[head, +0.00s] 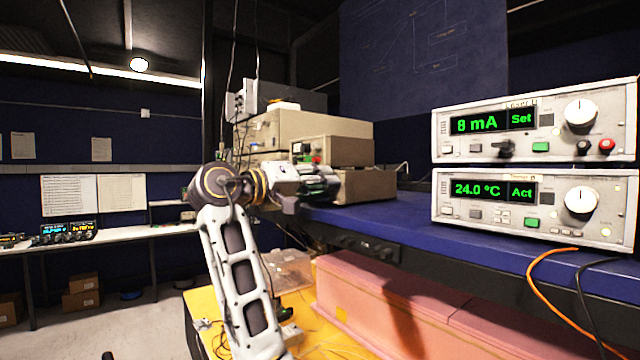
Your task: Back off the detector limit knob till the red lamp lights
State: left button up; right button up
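My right gripper (320,186) is at the end of the arm that rises from the bottom centre, in front of the instrument stack. Its dark fingers are side-on and small, so I cannot tell whether they are open or shut. Just behind and above it, a beige instrument (345,152) has a small front panel (309,151) with red and green spots. I cannot make out which spot is a knob or a lamp, and no detector limit label is readable. My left gripper is not in view.
On the blue bench (400,215) at right, an upper controller (480,147) reads 8 mA and a lower one (475,212) reads 24.0 °C; each has a large white knob. An orange cable (535,285) hangs over the edge.

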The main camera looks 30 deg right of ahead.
grip_shut()
jog(key=shift+m+b, duration=0.6)
jog(key=shift+b, duration=0.05)
grip_release()
jog(key=shift+a, duration=0.15)
jog(key=s+a, duration=0.1)
jog(key=a, duration=1)
jog(key=shift+s+a, duration=0.2)
jog(key=shift+a, duration=0.15)
